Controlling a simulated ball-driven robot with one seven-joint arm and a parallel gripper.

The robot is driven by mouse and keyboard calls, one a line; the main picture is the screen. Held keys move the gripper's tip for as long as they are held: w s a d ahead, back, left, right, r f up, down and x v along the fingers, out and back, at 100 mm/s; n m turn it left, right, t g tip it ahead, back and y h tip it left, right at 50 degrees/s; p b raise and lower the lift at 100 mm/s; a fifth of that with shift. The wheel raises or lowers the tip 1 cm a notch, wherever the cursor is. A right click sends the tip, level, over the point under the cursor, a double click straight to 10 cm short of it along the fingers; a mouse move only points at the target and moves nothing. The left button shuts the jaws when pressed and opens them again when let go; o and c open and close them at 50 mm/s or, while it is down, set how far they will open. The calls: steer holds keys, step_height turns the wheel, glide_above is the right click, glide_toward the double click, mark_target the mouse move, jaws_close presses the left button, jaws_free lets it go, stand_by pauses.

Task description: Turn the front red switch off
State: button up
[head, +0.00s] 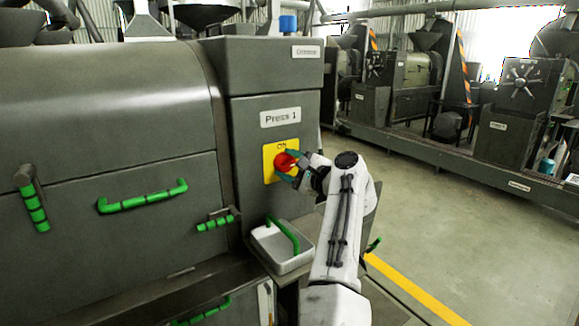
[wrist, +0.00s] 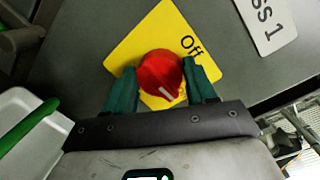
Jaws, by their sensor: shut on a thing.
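The red switch (head: 287,161) is a round knob on a yellow plate (head: 268,165) under the "Press 1" label on the grey cabinet. In the wrist view the red knob (wrist: 160,74) has a pale mark at its lower right edge, and the yellow plate (wrist: 150,32) reads "Off" above right of it; the head view shows "ON" at the plate's top. My gripper (head: 291,167) is at the knob. In the wrist view its green fingers (wrist: 161,90) stand on either side of the knob, shut on it.
A white tray (head: 276,266) with a green handle (head: 283,236) juts out below the switch. Green handles (head: 143,197) line the machine on the left. Open floor (head: 430,225) with a yellow line lies to the right.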

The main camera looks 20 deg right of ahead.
steer(key=n, duration=0.1)
steer(key=n+b, duration=0.1)
steer(key=n, duration=0.2)
steer(key=shift+f+n+g+h+b, duration=0.25)
steer(key=shift+n+g+h+b, duration=0.05)
steer(key=shift+b, duration=0.05)
steer(key=n+b, duration=0.1)
steer(key=n, duration=0.3)
steer(key=shift+a+h, duration=0.1)
steer(key=shift+h, duration=0.3)
steer(key=n+b, duration=0.1)
steer(key=n, duration=0.3)
steer(key=shift+f+h, duration=0.15)
steer(key=shift+h, duration=0.15)
steer(key=shift+n+h+b, duration=0.4)
steer(key=shift+n+b, duration=0.2)
steer(key=shift+n, duration=1)
steer(key=o, duration=1)
steer(key=shift+o, duration=0.2)
steer(key=shift+r, duration=0.2)
